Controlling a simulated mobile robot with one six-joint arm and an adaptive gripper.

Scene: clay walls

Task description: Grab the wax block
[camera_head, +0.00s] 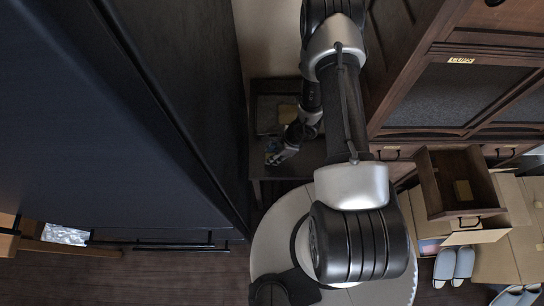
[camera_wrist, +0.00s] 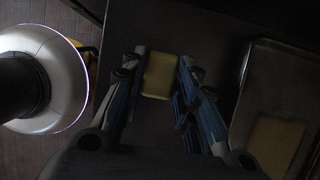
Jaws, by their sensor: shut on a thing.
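A pale yellow wax block (camera_wrist: 160,75) is between the fingertips of my gripper (camera_wrist: 159,78) in the wrist view. The blue-sided fingers are shut on it, one at each side. In the head view my gripper (camera_head: 278,153) is low over a small dark table (camera_head: 300,166) at the far end of the narrow gap. The block is too small and dark to make out there. I cannot tell whether it still touches the table top.
A tray (camera_wrist: 240,115) with a flat tan piece (camera_wrist: 276,143) lies right of my gripper in the wrist view. A tall dark cabinet (camera_head: 130,110) stands close on the left. A wooden cabinet with an open drawer (camera_head: 462,185), cardboard boxes (camera_head: 505,255) and slippers (camera_head: 455,264) are on the right.

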